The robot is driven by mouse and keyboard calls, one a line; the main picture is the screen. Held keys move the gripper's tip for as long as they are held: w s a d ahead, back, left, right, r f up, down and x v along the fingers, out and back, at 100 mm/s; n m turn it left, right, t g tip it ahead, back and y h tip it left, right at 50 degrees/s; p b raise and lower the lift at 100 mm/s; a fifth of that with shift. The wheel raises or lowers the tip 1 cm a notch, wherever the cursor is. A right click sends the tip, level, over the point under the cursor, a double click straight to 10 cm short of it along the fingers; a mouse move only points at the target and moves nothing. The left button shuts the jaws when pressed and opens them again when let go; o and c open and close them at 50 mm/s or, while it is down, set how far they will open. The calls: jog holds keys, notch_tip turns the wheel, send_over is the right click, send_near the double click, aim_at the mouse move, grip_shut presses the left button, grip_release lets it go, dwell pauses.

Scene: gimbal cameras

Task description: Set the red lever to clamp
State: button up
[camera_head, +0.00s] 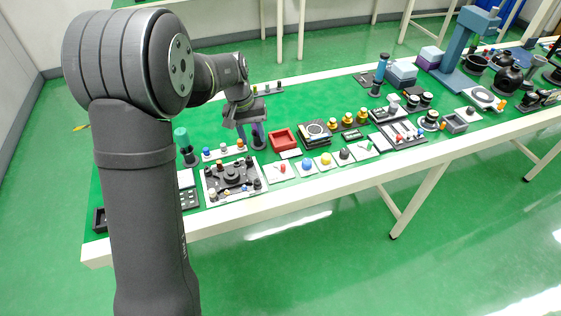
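A small red piece (283,168) sits on a white plate near the table's front edge, right of the black round fixture. It may be the red lever, but it is too small to make out its shape or setting. Another white plate (365,149) farther right carries a small thin part with a reddish tip, also too small to read. My gripper (243,124) hangs over the table, behind and left of the red piece and apart from it. Its fingers are small and dark, and I cannot tell whether they are open.
A red open box (283,140) stands right of my gripper. A black fixture with knobs (232,178) lies in front. A blue ball (307,165) and a yellow ball (325,160) sit right of the red piece. Many devices crowd the right side; the green floor is clear.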

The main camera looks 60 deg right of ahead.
aim_at(283, 165)
jog(key=s+d+r+m+t, duration=0.2)
jog(key=s+d+r+m, duration=0.25)
jog(key=s+m, duration=0.35)
jog(key=f, duration=1.6)
jog(key=shift+a+f, duration=0.4)
